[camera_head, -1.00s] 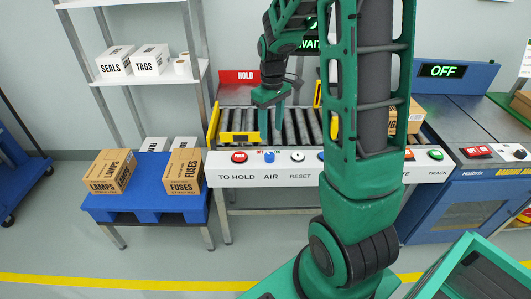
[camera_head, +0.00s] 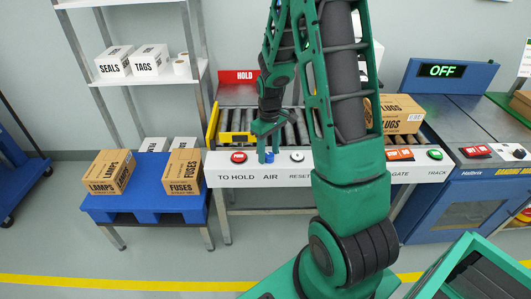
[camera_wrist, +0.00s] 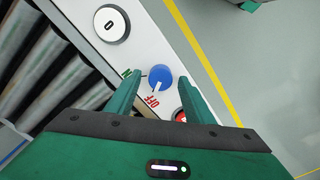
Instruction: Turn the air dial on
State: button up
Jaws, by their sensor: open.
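The air dial is a blue round knob (camera_head: 269,157) above the AIR label on the white control panel (camera_head: 230,178). In the wrist view the dial (camera_wrist: 160,77) has a white pointer mark, directed toward the red OFF lettering (camera_wrist: 154,101); green lettering, partly hidden by a finger, is on its other side. My gripper (camera_head: 268,143) is over the dial, pointing down. In the wrist view my gripper (camera_wrist: 155,85) is open, with one finger on each side of the dial. I cannot tell whether the fingers touch it.
The red TO HOLD button (camera_head: 238,157) is close left of the dial. The white RESET button (camera_head: 297,157) is to its right. Rollers (camera_head: 290,130) lie behind the panel, with a yellow-framed piece (camera_head: 236,138) and a PLUGS carton (camera_head: 398,112).

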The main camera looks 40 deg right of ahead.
jog(key=c, duration=1.1)
jog(key=shift+o, duration=0.3)
jog(key=shift+a, duration=0.2)
jog(key=shift+d, duration=0.1)
jog(key=shift+m, duration=0.4)
jog(key=m, duration=0.4)
jog(key=shift+m, duration=0.4)
jog(key=m, duration=0.6)
jog(key=shift+w, duration=0.1)
